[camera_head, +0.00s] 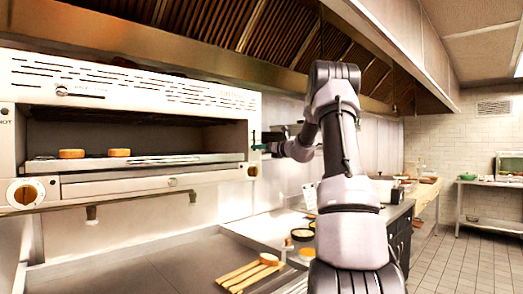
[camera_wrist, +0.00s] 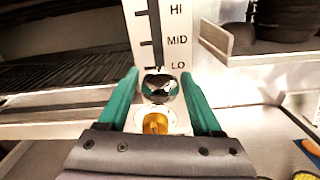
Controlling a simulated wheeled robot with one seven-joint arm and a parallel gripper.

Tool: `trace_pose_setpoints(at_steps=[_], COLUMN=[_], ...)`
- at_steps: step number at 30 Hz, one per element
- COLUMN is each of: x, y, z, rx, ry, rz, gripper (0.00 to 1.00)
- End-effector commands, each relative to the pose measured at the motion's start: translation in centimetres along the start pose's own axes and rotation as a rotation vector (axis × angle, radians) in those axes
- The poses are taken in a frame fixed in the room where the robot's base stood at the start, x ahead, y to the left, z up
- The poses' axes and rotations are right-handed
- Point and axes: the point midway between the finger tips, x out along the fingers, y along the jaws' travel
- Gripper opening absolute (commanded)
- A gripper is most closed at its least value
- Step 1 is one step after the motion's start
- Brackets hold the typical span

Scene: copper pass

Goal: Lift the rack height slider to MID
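The rack height slider's shiny round knob (camera_wrist: 160,87) is in the middle of the wrist view, just below the LO mark. Its white scale (camera_wrist: 172,30) with HI, MID and LO runs upward above it. My gripper (camera_wrist: 160,76) is open, with one green finger on each side of the knob; I cannot tell whether either finger touches it. In the head view my gripper (camera_head: 262,147) is at the right end of the broiler (camera_head: 130,92); the slider knob cannot be made out there.
A yellow-centred dial (camera_wrist: 155,123) is just below the knob, near my gripper's palm. The broiler's rack (camera_head: 140,160) carries two bread pieces (camera_head: 72,154). A handle bar (camera_head: 100,203) runs along the front. A grey-rimmed shelf (camera_wrist: 240,50) stands right of the scale.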

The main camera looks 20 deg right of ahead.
Motion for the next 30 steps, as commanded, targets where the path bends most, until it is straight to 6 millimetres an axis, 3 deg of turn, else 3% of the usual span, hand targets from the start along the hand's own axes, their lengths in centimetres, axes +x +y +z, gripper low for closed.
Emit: trace_pose_setpoints(at_steps=[1,4,5,30], x=[-0.02,-0.03,-0.03,-0.06], y=[-0.01,-0.01,-0.01,-0.05], z=[0.0,0.0,0.0,-0.03], rx=[0.0,0.0,0.0,-0.001], ry=[0.0,0.0,0.0,0.001], rz=[0.0,0.0,0.0,-0.001], gripper=[0.43,0.05,0.0,0.0])
